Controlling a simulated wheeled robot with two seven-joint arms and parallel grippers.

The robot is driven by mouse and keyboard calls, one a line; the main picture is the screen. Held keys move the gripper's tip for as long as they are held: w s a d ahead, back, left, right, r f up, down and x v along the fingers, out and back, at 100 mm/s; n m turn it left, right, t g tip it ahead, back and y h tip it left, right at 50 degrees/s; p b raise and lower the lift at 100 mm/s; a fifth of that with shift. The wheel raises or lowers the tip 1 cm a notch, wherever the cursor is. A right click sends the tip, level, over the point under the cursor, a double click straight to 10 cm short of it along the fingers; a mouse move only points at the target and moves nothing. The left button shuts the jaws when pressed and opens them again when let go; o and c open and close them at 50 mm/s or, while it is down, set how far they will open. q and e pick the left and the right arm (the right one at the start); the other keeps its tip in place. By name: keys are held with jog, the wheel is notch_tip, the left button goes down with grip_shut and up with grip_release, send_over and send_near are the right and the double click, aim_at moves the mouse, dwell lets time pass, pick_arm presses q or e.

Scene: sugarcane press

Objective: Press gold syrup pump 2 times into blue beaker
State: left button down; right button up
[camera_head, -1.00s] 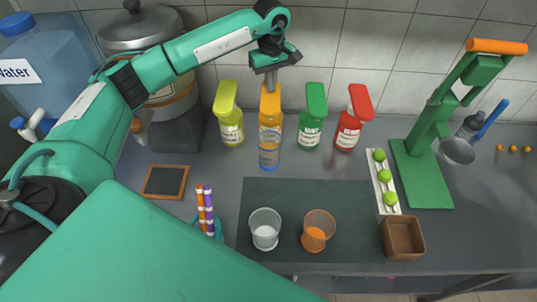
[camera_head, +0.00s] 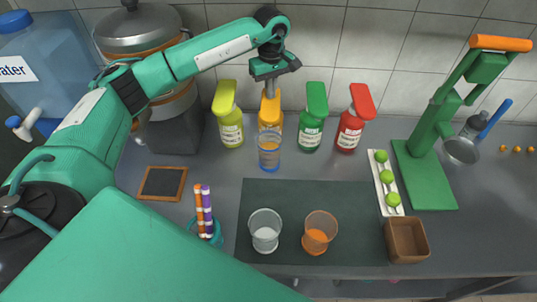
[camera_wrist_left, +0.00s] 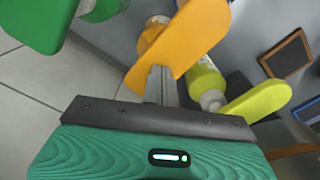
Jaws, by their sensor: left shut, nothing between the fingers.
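The gold syrup pump (camera_head: 270,111) stands at the back of the counter, between the yellow and green pumps. A clear beaker with a blue-tinted lower part (camera_head: 269,157) stands right in front of it and hides its lower part. My left gripper (camera_head: 271,90) is shut and empty, pointing down with its tips at the gold pump's top, seemingly touching it. In the left wrist view the shut fingers (camera_wrist_left: 160,82) lie against the gold pump head (camera_wrist_left: 182,42). The beaker's contents are hard to make out. My right gripper is not in view.
A yellow pump (camera_head: 228,115), a green pump (camera_head: 313,118) and a red pump (camera_head: 353,118) stand close by. A clear beaker (camera_head: 265,230) and an orange-tinted beaker (camera_head: 316,233) stand on the dark mat (camera_head: 345,205). A green press (camera_head: 430,165) stands at right.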

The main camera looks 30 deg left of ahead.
pick_arm(q)
jog(key=shift+r+p, duration=0.95)
jog(key=shift+r, duration=1.2)
jog(key=shift+f, duration=0.2)
jog(key=shift+f+b, duration=1.65)
jog(key=shift+f, duration=0.45)
jog(key=shift+r, duration=0.2)
jog(key=shift+r+p, duration=1.1)
jog(key=shift+r, duration=1)
